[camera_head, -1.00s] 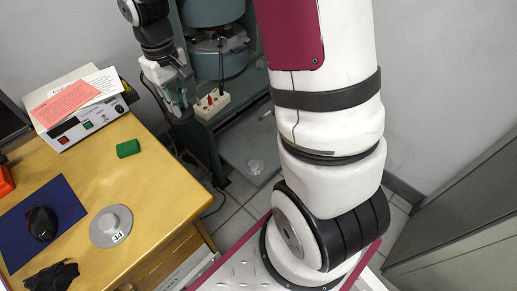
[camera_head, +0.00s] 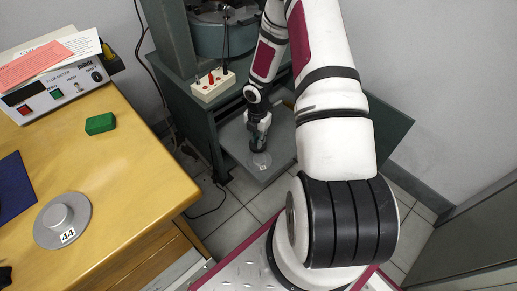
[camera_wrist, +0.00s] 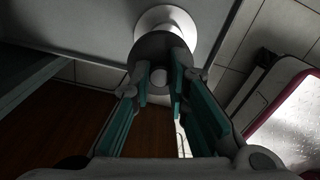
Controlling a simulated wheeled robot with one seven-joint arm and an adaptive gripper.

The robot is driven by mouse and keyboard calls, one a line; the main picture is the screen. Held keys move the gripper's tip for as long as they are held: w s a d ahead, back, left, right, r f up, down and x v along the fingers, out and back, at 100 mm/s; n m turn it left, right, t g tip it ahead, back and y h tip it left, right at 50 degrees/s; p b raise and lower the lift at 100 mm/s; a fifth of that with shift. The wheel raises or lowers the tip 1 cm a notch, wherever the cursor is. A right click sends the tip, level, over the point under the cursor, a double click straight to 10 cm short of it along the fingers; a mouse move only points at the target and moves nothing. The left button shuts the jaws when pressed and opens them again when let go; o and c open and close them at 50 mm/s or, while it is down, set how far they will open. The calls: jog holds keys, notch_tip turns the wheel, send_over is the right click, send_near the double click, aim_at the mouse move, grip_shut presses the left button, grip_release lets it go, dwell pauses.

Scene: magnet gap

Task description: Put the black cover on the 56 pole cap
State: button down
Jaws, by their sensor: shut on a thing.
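My gripper (camera_head: 259,145) is low over the grey lower shelf (camera_head: 232,145) of the green machine. It is shut on the black cover, a dark round piece between the fingers in the wrist view (camera_wrist: 153,48). A pale, round pole cap (camera_head: 261,161) lies on the shelf just below my gripper; it also shows beyond the cover in the wrist view (camera_wrist: 170,14). Its number is not readable. I cannot tell whether the cover touches the cap. Another grey pole cap, labelled 44 (camera_head: 65,219), sits on the wooden desk at the left.
The wooden desk (camera_head: 130,190) holds a green block (camera_head: 100,123), a flux meter (camera_head: 55,88) with papers on it and a blue mat (camera_head: 14,188). A white socket box (camera_head: 213,86) stands on the machine above the shelf. A grey cabinet (camera_head: 465,255) is at the right.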

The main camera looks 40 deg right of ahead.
aim_at(259, 157)
jog(key=shift+s+d+f+n, duration=0.1)
jog(key=shift+s+f+n, duration=0.2)
jog(key=shift+f, duration=0.4)
jog(key=shift+s+d+f+n, duration=0.1)
jog(key=shift+f+n, duration=0.3)
jog(key=shift+f, duration=0.25)
jog(key=shift+f+b, duration=1.95)
jog(key=shift+f, duration=0.85)
jog(key=shift+f, duration=0.2)
jog(key=c, duration=1.5)
grip_release()
jog(key=shift+a, duration=0.1)
jog(key=c, duration=0.5)
jog(key=shift+r+p, duration=1.95)
jog(key=shift+r, duration=0.4)
